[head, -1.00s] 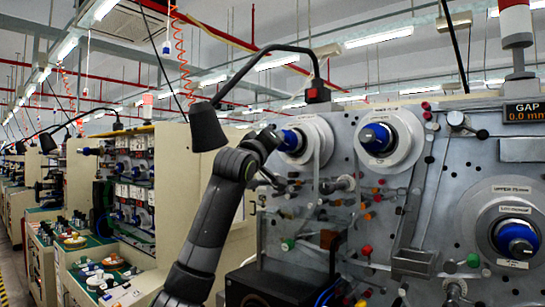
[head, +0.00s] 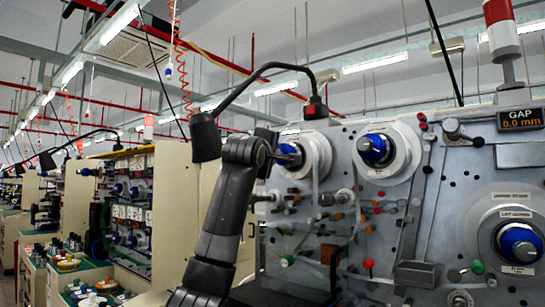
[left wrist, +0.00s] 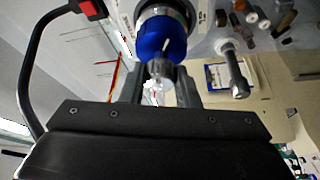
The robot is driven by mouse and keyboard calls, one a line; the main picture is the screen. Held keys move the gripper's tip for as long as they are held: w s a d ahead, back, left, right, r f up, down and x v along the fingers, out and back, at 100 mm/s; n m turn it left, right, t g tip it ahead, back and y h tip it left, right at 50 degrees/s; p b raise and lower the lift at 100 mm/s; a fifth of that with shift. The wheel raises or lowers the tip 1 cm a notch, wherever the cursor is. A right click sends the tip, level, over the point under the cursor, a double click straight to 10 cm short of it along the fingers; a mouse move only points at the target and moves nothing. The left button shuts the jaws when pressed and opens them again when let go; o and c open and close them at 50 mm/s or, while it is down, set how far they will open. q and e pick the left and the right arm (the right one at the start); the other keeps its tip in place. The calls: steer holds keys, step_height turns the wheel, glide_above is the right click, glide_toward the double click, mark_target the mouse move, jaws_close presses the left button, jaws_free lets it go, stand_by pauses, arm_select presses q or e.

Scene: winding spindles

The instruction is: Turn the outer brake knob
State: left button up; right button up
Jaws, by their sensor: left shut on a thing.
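The grey panel of the winding machine (head: 345,230) carries several spindles with blue hubs on pale discs. My left gripper (head: 290,155) is at the upper left spindle (head: 318,152) and covers part of its blue hub. In the left wrist view that blue hub (left wrist: 158,36) has a small greyish knob (left wrist: 161,68) on its front end, which I take as the outer brake knob. The fingers of my left gripper (left wrist: 160,90) stand on both sides of this knob and are shut on it. My right gripper is out of view.
A second blue-hubbed spindle (head: 374,150) is to the right, and a third (head: 518,243) at lower right. A black lamp (head: 205,137) on a curved arm hangs close to my left arm. Pegs and a metal post (left wrist: 236,75) stick out near the gripper.

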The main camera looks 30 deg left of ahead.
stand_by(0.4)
arm_select(q)
steer(key=o, duration=1)
steer(key=shift+c, duration=0.2)
steer(key=shift+s, duration=0.1)
steer(key=b+v, duration=0.8)
steer(key=v, duration=0.9)
steer(key=shift+b, duration=0.4)
steer(key=shift+d+f, duration=0.1)
steer(key=shift+f, duration=0.05)
